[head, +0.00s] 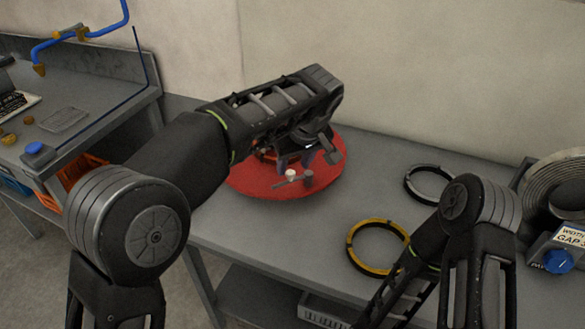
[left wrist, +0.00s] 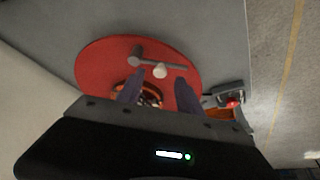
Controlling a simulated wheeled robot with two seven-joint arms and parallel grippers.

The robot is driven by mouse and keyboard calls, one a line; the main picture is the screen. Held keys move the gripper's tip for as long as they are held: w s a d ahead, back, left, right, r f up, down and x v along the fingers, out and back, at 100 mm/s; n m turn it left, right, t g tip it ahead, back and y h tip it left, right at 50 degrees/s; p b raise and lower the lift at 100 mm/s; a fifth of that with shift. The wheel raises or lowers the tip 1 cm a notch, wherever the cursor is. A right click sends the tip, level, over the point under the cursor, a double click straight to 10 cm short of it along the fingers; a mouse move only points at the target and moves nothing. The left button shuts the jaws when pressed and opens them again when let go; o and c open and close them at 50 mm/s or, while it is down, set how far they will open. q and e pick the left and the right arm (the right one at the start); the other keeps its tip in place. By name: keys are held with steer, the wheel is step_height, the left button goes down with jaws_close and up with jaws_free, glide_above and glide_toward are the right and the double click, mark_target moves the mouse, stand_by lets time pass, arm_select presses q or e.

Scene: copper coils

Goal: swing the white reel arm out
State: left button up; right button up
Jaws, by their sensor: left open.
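A red round turntable (head: 245,180) lies on the grey bench; it also shows in the left wrist view (left wrist: 95,70). On it are a thin grey bar with a short post (head: 308,178) and a white knob (head: 291,174). The left wrist view shows the white knob (left wrist: 160,71) beside the grey bar (left wrist: 172,64). My left gripper (head: 297,161) is open above the turntable. Its two fingers (left wrist: 160,82) point toward the knob, with a copper-coloured coil (left wrist: 150,98) partly hidden behind them. I cannot tell whether they touch anything. My right gripper is out of view.
A yellow ring (head: 378,247) and a dark grey ring (head: 429,185) lie right of the turntable. A large pale coil (head: 555,185) and a box with a blue knob (head: 558,260) stand at the far right. A wall runs behind the bench.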

arm_select(q)
steer(key=v, duration=0.5)
steer(key=shift+r, duration=0.1)
